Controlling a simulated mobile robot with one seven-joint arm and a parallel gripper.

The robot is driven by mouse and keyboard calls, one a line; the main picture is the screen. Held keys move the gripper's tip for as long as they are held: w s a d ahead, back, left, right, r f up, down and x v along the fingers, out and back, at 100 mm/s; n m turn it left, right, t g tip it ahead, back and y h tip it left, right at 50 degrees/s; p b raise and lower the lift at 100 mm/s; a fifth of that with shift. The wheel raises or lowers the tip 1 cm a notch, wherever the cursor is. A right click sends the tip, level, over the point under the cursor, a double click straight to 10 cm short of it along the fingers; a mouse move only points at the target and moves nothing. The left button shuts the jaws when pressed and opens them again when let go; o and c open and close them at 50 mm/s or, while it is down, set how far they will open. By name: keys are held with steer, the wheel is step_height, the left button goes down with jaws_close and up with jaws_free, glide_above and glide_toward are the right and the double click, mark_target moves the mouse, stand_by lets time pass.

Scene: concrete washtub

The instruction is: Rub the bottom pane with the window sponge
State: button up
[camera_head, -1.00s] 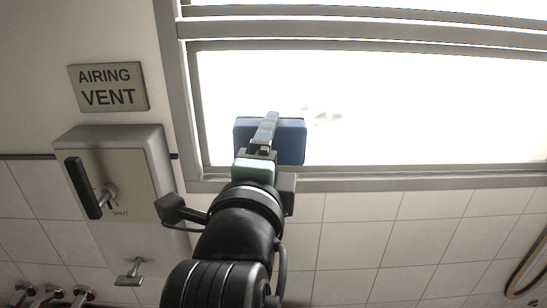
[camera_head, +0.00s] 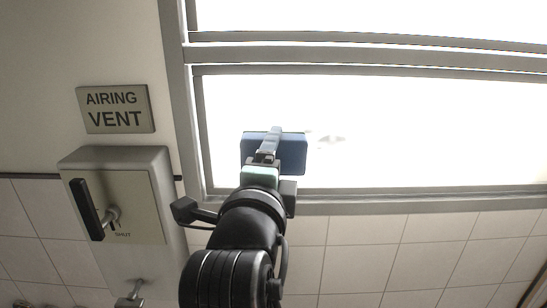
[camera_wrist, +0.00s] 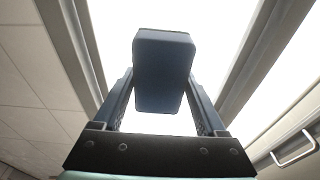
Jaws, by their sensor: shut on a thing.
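The window sponge is a blue block (camera_head: 292,153), held in my gripper (camera_head: 268,150). It also shows in the wrist view (camera_wrist: 162,70), between the two fingers of my gripper (camera_wrist: 163,100). The bottom pane (camera_head: 420,130) is the bright window area below the crossbar. In the head view the sponge overlaps the pane's lower left part; I cannot tell whether it touches the glass. A faint grey smudge (camera_head: 332,139) shows on the pane just right of the sponge.
A grey window frame (camera_head: 198,130) borders the pane, with a crossbar (camera_head: 380,60) above it. A wall box with a black lever (camera_head: 87,209) marked SHUT stands at left, under an AIRING VENT sign (camera_head: 115,109). Tiled wall (camera_head: 370,245) lies below the window.

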mark_target(295, 160)
steer(key=shift+w, duration=0.75)
steer(key=shift+s+d, duration=0.1)
steer(key=shift+d, duration=1.6)
steer(key=shift+d+p, duration=0.85)
steer(key=shift+d, duration=5.9)
steer(key=shift+r, duration=0.1)
steer(key=shift+a, duration=0.1)
